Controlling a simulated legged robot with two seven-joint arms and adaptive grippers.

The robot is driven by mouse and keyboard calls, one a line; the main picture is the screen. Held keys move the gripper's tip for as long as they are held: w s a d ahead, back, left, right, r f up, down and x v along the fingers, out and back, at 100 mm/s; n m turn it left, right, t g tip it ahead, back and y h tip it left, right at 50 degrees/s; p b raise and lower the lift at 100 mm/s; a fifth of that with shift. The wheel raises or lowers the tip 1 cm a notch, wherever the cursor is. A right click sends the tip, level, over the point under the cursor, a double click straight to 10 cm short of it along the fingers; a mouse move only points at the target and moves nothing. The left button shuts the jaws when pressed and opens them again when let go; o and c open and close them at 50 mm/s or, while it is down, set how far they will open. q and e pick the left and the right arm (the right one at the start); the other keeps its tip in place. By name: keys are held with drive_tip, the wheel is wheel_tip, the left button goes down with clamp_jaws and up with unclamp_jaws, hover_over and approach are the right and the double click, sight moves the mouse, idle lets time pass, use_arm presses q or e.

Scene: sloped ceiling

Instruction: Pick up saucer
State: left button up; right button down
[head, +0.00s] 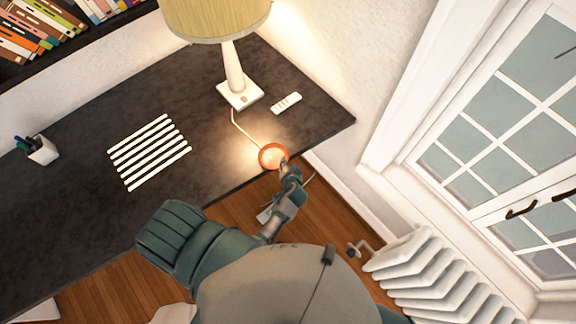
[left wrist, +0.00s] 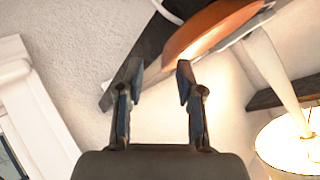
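The saucer (head: 267,151) is a small orange-rimmed disc at the front edge of the dark desk, lit by the lamp. In the left wrist view the saucer (left wrist: 210,30) shows nearly edge-on, beyond the right-hand fingertip. My left gripper (head: 286,168) is at the desk edge, just below and right of the saucer in the head view, covering a bit of its rim. In the left wrist view its two fingers (left wrist: 158,72) stand apart with nothing between them. I cannot tell whether a finger touches the saucer. My right gripper is not in view.
The desk (head: 80,200) bears a lamp (head: 233,75), a white remote (head: 286,103), several white strips (head: 150,152) and a pen cup (head: 43,151). A cord runs from the lamp towards the saucer. A radiator (head: 430,275) and window stand at right.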

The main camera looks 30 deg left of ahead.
use_arm(q)
drive_tip(key=shift+w+a+f, duration=0.25)
drive_tip(key=shift+a, duration=0.2)
drive_tip(key=shift+w+a+f, duration=0.2)
drive_tip(key=shift+a, duration=0.25)
drive_tip(key=shift+c, duration=0.8)
drive_tip(key=shift+d, duration=0.25)
clamp_jaws()
drive_tip(key=shift+s+a+f, duration=0.1)
drive_tip(key=shift+s+a, duration=0.05)
drive_tip(key=shift+s, duration=0.4)
drive_tip(key=shift+s+d, duration=0.4)
drive_tip(key=shift+d, duration=0.35)
drive_tip(key=shift+o, duration=0.8)
unclamp_jaws()
drive_tip(key=shift+w+a, duration=0.15)
drive_tip(key=shift+a, duration=0.05)
drive_tip(key=a+v, duration=0.1)
drive_tip(key=v, duration=1)
drive_tip(key=shift+s+r, duration=0.3)
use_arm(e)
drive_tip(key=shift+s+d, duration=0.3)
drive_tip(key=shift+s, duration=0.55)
